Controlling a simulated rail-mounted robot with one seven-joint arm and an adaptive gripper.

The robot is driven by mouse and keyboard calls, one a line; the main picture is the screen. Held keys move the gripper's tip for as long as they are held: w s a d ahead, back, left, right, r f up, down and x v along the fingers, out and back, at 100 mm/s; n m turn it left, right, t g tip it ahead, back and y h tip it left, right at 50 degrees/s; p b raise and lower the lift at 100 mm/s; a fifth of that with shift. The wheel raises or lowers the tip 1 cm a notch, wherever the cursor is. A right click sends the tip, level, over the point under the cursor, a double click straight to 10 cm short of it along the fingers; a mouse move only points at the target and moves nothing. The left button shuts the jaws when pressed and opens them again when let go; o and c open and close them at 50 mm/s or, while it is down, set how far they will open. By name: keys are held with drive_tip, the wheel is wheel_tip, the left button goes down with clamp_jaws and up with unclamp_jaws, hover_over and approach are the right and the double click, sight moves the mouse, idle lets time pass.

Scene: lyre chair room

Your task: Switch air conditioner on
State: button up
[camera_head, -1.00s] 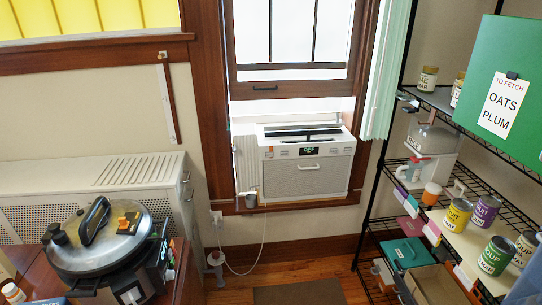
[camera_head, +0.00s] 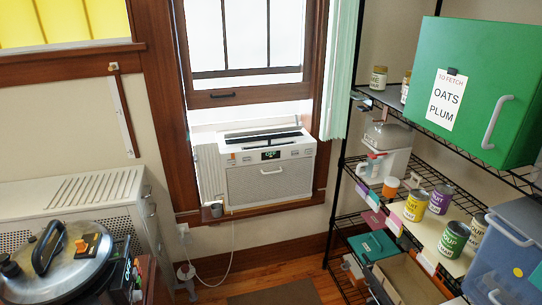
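The air conditioner (camera_head: 268,170) is a white window unit in the lower part of the wooden window frame. Its front has a strip of controls with a small dark display (camera_head: 271,155) showing green characters, too small to read. A grille covers the lower front, and dark vents run along the top. A white cord (camera_head: 232,240) hangs from it toward a wall outlet (camera_head: 183,230) at the lower left. My gripper is not in view.
A black wire shelf (camera_head: 420,175) with cans, boxes and a green cabinet (camera_head: 490,90) fills the right. A pressure cooker (camera_head: 62,262) stands at the lower left, before a white radiator cover (camera_head: 75,195). Floor with a dark mat (camera_head: 275,293) lies below the window.

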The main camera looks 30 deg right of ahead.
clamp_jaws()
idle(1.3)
